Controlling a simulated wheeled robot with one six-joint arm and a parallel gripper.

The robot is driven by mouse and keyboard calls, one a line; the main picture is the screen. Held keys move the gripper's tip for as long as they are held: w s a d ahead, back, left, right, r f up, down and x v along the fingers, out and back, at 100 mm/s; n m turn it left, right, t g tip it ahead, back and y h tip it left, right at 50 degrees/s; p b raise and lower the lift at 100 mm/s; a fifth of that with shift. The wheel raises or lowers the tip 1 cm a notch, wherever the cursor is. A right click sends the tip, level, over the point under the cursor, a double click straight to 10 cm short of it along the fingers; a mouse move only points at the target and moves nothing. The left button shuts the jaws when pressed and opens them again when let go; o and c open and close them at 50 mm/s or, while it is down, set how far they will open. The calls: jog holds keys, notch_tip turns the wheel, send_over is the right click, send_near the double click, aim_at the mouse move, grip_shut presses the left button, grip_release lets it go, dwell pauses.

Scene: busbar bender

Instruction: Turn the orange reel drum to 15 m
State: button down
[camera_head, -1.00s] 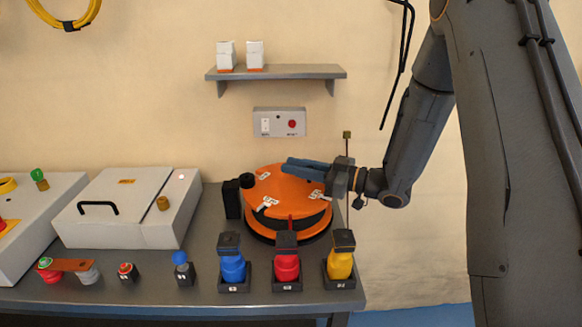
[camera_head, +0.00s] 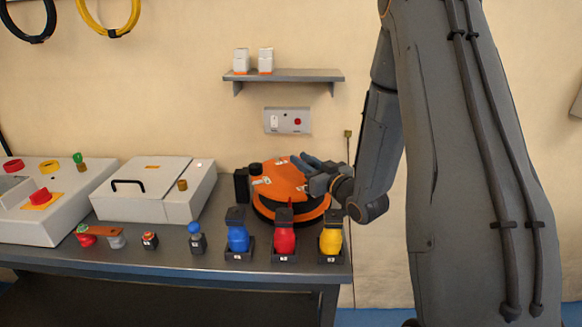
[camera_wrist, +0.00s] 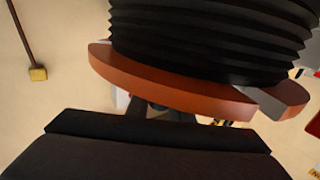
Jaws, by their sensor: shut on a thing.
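The orange reel drum (camera_head: 283,194) stands on the grey bench near its right end, with white labels on its top and a dark band below the orange rim. My gripper (camera_head: 306,161), with blue-grey fingers, reaches over the drum's upper right part from the right. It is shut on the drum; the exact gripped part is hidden. In the wrist view an orange rim (camera_wrist: 170,88) lies close ahead, with black ribbed windings (camera_wrist: 215,35) beside it. A small black knob (camera_head: 255,169) sits at the drum's upper left. The labels are too small to read.
Blue (camera_head: 238,238), red (camera_head: 284,240) and yellow (camera_head: 331,240) bottles stand in holders in front of the drum. A black block (camera_head: 241,185) is left of it. A grey-white lidded box (camera_head: 150,190) stands farther left. A wall shelf (camera_head: 290,75) and switch box (camera_head: 287,121) are behind.

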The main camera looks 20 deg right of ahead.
dwell(0.3)
jog(key=c, duration=1.6)
grip_release()
jog(key=shift+o, duration=0.2)
jog(key=shift+r, duration=0.1)
notch_tip(320, 180, up, 10)
jog(key=b, duration=0.1)
